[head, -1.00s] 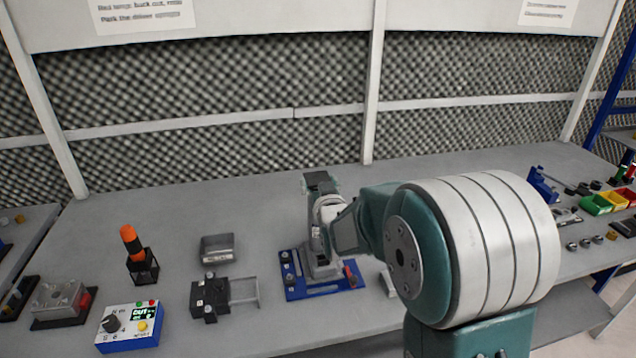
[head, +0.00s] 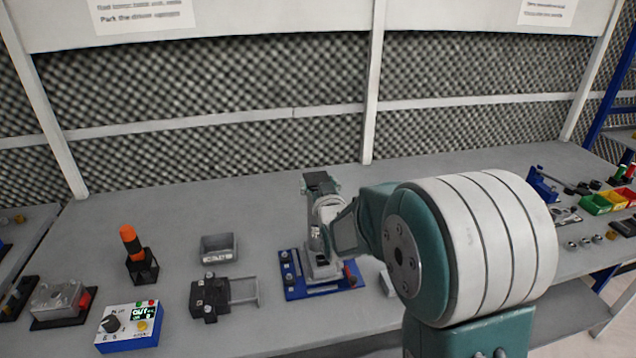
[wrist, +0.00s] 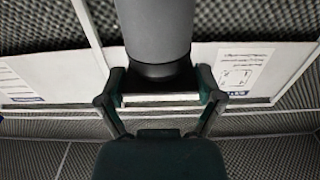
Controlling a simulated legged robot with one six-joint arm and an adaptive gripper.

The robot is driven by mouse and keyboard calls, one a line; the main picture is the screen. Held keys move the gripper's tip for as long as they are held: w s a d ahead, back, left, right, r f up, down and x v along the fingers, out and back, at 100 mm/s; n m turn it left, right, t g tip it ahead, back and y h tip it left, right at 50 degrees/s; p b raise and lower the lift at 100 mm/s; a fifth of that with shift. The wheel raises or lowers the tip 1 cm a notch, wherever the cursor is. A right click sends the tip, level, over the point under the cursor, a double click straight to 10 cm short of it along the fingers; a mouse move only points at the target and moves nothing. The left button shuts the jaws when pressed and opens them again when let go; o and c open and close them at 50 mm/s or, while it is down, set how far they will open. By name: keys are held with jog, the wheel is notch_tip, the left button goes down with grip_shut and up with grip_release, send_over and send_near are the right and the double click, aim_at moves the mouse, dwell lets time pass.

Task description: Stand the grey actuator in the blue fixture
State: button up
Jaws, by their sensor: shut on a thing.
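The blue fixture (head: 293,287) lies on the grey bench, with a grey block-like part on its middle. My arm reaches in from the right, and its wrist (head: 328,208) is directly over the fixture. In the wrist view my gripper (wrist: 160,95) is shut, with a finger on each side of a grey cylinder with a dark collar, which I take to be the grey actuator (wrist: 160,30). The cylinder runs up out of the picture.
A black clamp-like device (head: 210,297), a grey tray (head: 219,248), an orange-handled tool in a black stand (head: 142,266) and a blue control box (head: 128,328) stand left of the fixture. Coloured bins (head: 597,204) and small parts lie far right. The bench behind is clear.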

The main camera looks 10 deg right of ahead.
jog(key=shift+f, duration=0.75)
jog(key=o, duration=1.1)
jog(key=shift+c, duration=0.2)
jog(key=shift+f, duration=0.1)
jog(key=shift+s, duration=0.1)
jog(key=s, duration=1.1)
jog(key=shift+s, duration=0.4)
jog(key=s+r+g, duration=0.2)
jog(key=s+g, duration=1)
jog(key=s, duration=1.2)
jog(key=shift+s, duration=0.3)
